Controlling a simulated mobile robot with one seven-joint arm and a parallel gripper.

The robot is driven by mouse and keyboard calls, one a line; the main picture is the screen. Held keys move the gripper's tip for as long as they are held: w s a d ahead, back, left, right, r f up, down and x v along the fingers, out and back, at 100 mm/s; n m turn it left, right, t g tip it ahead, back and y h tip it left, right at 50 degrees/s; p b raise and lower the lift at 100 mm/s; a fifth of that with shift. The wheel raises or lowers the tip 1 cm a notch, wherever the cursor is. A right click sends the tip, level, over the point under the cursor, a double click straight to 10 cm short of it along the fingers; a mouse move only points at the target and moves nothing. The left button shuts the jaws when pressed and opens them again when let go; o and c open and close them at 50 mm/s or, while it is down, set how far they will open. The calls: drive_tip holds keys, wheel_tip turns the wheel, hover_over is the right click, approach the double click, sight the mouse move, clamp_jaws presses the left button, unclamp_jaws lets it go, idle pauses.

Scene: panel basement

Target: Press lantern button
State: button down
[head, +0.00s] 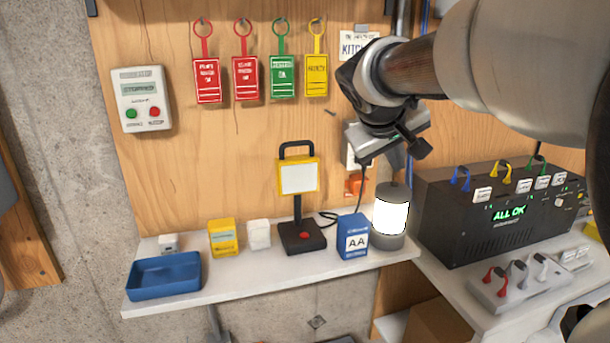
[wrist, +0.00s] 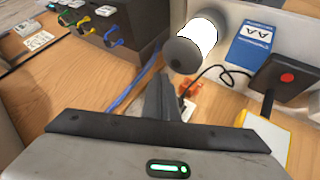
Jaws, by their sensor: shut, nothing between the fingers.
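The lantern (head: 390,218) stands upright at the right end of the white shelf, with a grey top and base and a bright white, glowing-looking body. In the wrist view the lantern (wrist: 201,37) shows inverted, its grey cap nearest me. My gripper (head: 395,178) is shut and empty, pointing down just above the lantern's cap. In the wrist view its fingertips (wrist: 164,78) lie slightly left of the cap. I cannot tell whether they touch it.
A blue AA box (head: 353,243) stands close left of the lantern. Left of that is a yellow-framed work lamp (head: 298,178) with a red button on its base. A black ALL OK unit (head: 480,215) stands right. A blue tray (head: 163,276) lies far left.

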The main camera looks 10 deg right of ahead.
wheel_tip(320, 180, up, 4)
drive_tip(key=shift+p, duration=1.2)
drive_tip(key=s+a+f+y+p, duration=0.1)
drive_tip(key=s+a+y+p, duration=0.1)
drive_tip(key=s, duration=0.6)
drive_tip(key=s+a+f+m+g+y+p, duration=0.1)
drive_tip(key=s+a+p, duration=0.3)
drive_tip(key=s, duration=0.4)
drive_tip(key=s+a+f+y+p, duration=0.1)
drive_tip(key=s+a+y+p, duration=0.1)
drive_tip(key=s, duration=0.6)
drive_tip(key=shift+s+a+f+m+g+y+p, duration=0.3)
drive_tip(key=shift+s+a+f+g+p, duration=0.15)
drive_tip(key=shift+a, duration=0.5)
